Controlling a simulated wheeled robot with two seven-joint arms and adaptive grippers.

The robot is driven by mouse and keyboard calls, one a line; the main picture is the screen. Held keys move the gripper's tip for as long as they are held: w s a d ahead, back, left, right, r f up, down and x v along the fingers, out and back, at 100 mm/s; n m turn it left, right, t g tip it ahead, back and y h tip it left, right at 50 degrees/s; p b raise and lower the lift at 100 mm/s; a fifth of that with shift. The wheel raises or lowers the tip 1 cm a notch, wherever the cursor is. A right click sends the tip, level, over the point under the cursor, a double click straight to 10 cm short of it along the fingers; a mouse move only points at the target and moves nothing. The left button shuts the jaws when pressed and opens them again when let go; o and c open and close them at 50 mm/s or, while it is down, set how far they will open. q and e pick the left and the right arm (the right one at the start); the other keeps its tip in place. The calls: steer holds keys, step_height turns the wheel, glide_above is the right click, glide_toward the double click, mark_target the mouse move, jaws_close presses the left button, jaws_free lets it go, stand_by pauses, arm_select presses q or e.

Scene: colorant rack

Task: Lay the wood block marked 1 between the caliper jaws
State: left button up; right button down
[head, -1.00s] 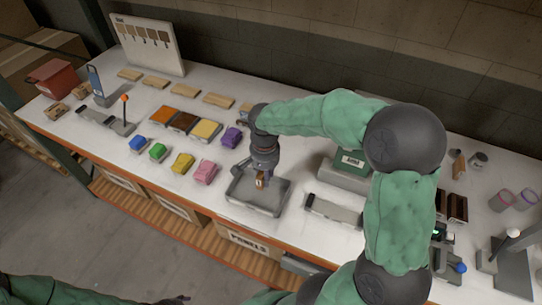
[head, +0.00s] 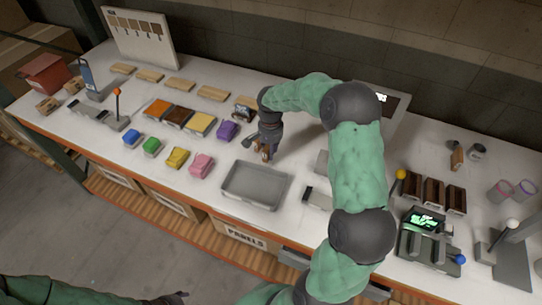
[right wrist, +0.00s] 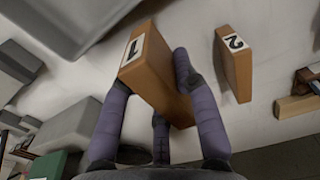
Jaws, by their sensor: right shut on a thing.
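My right gripper (head: 265,154) is shut on the wood block marked 1 and holds it just behind the grey tray. In the right wrist view the orange-brown block marked 1 (right wrist: 160,85) sits tilted between the purple-grey fingers, its white label showing. A device with a lit green display (head: 424,222) and grey blocks stands at the right; it looks like the caliper, but its jaws are unclear. A dark tip of my left gripper (head: 172,298) shows at the bottom edge, too little to tell its state.
The grey tray (head: 255,187) is empty. A block marked 2 (right wrist: 234,62) lies apart from my fingers. Coloured blocks, a lever device (head: 115,112) and wood pieces fill the left. My right arm covers part of the middle. Dark brown trays (head: 433,192) stand behind the display device.

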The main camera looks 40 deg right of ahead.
steer(key=shift+w+d+f, duration=0.2)
steer(key=shift+d+f, duration=0.05)
steer(key=shift+f, duration=0.25)
steer(key=shift+w+f+b, duration=0.1)
steer(key=shift+f+b, duration=0.2)
steer(key=shift+f, duration=1.25)
steer(key=shift+f, duration=0.1)
steer(key=c, duration=0.9)
jaws_free()
steer(key=shift+c, duration=0.2)
